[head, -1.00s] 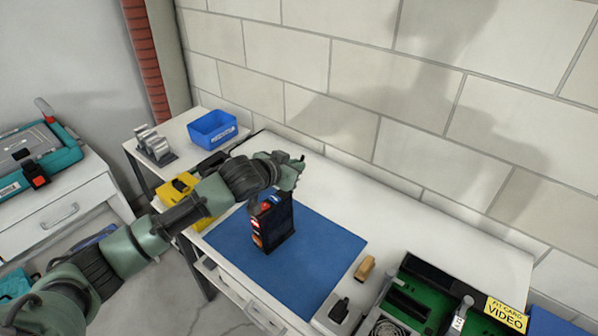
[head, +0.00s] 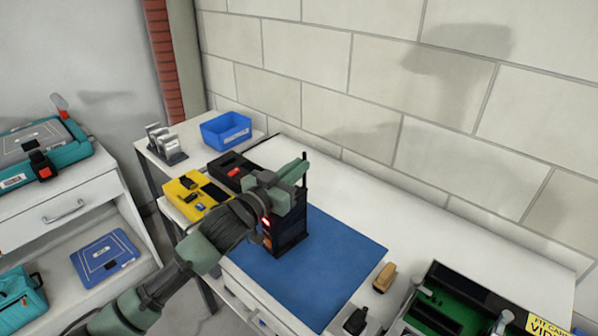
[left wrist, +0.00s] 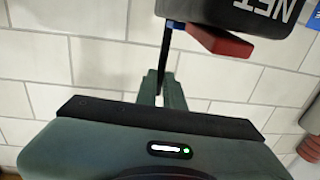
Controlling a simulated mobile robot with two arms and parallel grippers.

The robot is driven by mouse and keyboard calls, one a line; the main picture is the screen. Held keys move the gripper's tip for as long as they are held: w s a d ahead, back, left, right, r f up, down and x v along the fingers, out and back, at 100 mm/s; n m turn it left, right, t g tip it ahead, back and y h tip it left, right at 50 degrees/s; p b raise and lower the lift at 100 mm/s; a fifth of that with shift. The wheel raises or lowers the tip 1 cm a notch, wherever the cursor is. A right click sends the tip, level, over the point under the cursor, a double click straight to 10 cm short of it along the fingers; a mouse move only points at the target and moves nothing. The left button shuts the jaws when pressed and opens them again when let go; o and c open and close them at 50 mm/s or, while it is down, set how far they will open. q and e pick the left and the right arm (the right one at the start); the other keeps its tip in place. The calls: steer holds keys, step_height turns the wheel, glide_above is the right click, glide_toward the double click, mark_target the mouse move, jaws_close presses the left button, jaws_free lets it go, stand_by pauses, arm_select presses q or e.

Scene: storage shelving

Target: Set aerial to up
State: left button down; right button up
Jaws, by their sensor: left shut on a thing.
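A dark upright device (head: 289,228) stands on the blue mat (head: 340,262), partly hidden behind my left gripper (head: 297,176). Its thin black aerial (head: 304,156) sticks up just above the gripper and looks about upright. In the left wrist view the gripper fingers (left wrist: 161,88) are shut on the aerial (left wrist: 164,48), a thin dark rod. The rod runs to the corner of the device (left wrist: 255,12), by a blue part and a red part. The letters "NET" show on the device. My right gripper is not in view.
A tan block (head: 385,276), a small black item (head: 355,320) and a green circuit board (head: 447,311) are at the right. The back of the bench is clear.

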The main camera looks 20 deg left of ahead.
arm_select(q)
steer(key=shift+f, duration=0.2)
steer(key=c, duration=1.5)
jaws_free()
steer(key=shift+r, duration=0.1)
steer(key=p+v, duration=0.2)
steer(key=v, duration=0.4)
steer(key=shift+s, duration=0.1)
steer(key=shift+v, duration=0.9)
